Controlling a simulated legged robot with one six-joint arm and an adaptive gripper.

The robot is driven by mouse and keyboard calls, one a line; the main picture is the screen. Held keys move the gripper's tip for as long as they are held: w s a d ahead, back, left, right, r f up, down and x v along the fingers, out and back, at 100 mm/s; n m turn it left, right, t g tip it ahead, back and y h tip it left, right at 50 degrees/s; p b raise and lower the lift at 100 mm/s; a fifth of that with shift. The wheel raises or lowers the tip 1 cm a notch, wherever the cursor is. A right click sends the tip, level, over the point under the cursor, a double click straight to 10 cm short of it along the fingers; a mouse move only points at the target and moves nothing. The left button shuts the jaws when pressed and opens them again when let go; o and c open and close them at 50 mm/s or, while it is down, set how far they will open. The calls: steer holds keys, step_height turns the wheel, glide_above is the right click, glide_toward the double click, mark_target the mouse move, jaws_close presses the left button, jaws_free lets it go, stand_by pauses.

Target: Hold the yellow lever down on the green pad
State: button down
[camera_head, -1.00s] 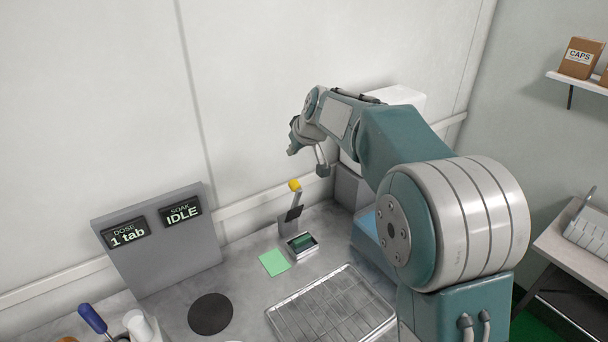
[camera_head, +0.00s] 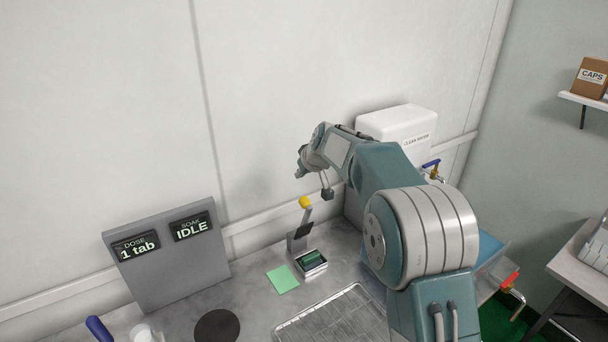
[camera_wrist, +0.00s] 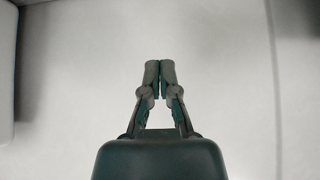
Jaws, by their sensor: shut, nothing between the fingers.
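The yellow lever knob (camera_head: 305,202) tops a grey upright stem on a small device on the bench, tilted slightly right. A dark green block (camera_head: 313,258) sits in a pale tray at the device's base. A flat light green square (camera_head: 283,279) lies on the bench just in front. I cannot tell which green patch is the pad. My gripper (camera_head: 300,173) is above the lever knob and apart from it, small in the head view. In the wrist view my gripper (camera_wrist: 160,66) is shut and empty, with its fingertips together before a plain pale surface.
A grey panel (camera_head: 165,268) reading "1 tab" and "IDLE" stands left. A black disc (camera_head: 216,327) and wire rack (camera_head: 335,322) lie in front. A white "CLEAN WATER" container (camera_head: 397,125) stands behind my arm. The wall is close behind the lever.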

step_height(320, 180, down, 6)
stand_by(0.8)
steer(key=shift+f, duration=0.15)
